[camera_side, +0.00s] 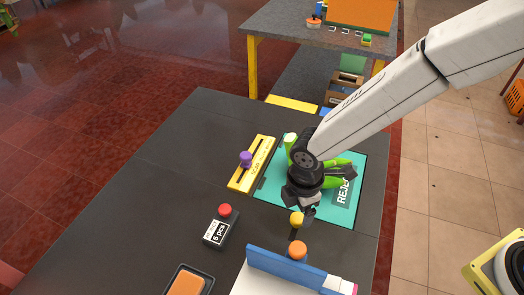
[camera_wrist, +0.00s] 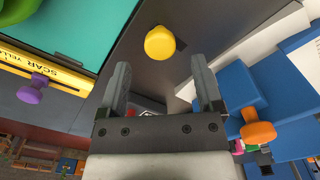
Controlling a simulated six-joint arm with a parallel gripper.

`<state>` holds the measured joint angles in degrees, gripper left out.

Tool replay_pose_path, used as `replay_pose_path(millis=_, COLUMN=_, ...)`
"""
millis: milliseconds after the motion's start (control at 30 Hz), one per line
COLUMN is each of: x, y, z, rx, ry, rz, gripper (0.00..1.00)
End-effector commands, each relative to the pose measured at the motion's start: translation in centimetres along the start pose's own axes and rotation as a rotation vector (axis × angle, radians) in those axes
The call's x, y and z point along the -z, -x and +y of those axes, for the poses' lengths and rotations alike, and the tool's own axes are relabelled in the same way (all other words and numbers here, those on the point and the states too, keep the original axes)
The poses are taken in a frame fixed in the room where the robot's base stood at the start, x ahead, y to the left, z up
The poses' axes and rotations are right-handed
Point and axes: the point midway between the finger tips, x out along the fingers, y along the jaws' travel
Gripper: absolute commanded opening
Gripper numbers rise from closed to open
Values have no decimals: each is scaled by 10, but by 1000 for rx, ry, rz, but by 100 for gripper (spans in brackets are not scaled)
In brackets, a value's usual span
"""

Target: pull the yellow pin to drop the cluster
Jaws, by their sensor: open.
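The yellow pin shows as a round yellow knob (camera_side: 296,218) near the front edge of the teal panel. In the wrist view the knob (camera_wrist: 160,43) lies just past my fingertips, roughly centred between them. My gripper (camera_side: 306,210) is right beside the knob in the side view. In the wrist view its two fingers (camera_wrist: 160,68) are apart with nothing held between them. A green bunch (camera_side: 338,174), possibly the cluster, is at the teal panel, partly hidden by my arm. Its edge (camera_wrist: 15,8) shows at the wrist view's top left corner.
A purple knob (camera_side: 246,158) sits on a yellow slotted strip (camera_side: 262,155). A red button (camera_side: 225,210) tops a black box. An orange knob (camera_side: 297,248) stands by a blue block (camera_side: 285,268), near my gripper. The dark tabletop (camera_side: 150,175) is clear at left.

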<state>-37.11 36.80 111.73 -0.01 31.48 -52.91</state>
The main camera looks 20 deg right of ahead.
Motion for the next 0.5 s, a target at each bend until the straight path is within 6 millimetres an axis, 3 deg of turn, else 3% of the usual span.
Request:
replay_pose_path(millis=200, x=0, y=-24, z=0, rx=2, ry=0, rz=-1, gripper=84)
replay_pose_path(millis=500, x=0, y=-36, z=0, rx=-1, ry=-1, rz=0, gripper=84)
